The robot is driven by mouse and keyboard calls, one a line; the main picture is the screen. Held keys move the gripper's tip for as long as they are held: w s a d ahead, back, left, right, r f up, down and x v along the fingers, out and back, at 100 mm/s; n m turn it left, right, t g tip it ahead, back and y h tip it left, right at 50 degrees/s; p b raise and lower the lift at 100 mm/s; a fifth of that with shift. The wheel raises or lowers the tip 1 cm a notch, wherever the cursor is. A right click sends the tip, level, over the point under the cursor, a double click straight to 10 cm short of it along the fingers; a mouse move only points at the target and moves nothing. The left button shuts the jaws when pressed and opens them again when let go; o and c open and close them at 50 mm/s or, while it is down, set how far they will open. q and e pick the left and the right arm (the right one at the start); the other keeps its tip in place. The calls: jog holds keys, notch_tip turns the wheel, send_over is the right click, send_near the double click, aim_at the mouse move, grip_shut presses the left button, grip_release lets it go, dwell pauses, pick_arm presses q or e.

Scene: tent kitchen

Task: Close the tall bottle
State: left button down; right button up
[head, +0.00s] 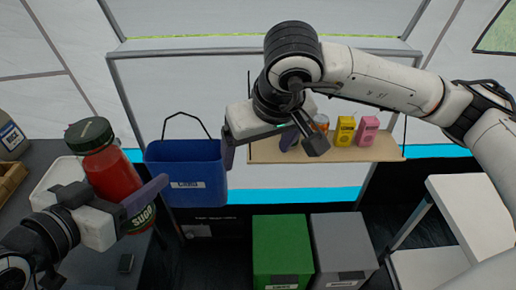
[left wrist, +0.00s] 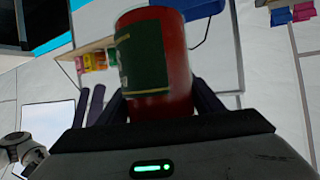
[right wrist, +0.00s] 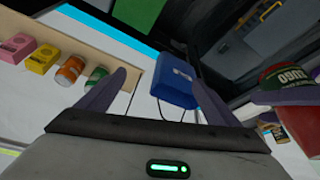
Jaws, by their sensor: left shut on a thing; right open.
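The tall red bottle (head: 112,172) with a green SUGO label is tilted in my left gripper (head: 118,205), above the counter at the left. A dark green cap (head: 90,133) sits on its top end; I cannot tell how tightly. In the left wrist view the bottle (left wrist: 170,60) stands between the fingers (left wrist: 160,106). The right wrist view shows part of it (right wrist: 285,78) at the right edge. My right gripper (head: 258,158) is open and empty, right of the bottle and apart from it; its open fingers (right wrist: 158,82) also show in the right wrist view.
A blue bin (head: 186,172) hangs between the bottle and my right gripper. A wooden shelf (head: 262,151) holds cans, a yellow box (head: 345,131) and a pink box (head: 368,130). Green (head: 282,248) and grey (head: 343,245) bins stand below. A white side table (head: 465,195) is at right.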

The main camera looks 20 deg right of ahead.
pick_arm(q)
jog(key=shift+r, duration=0.25)
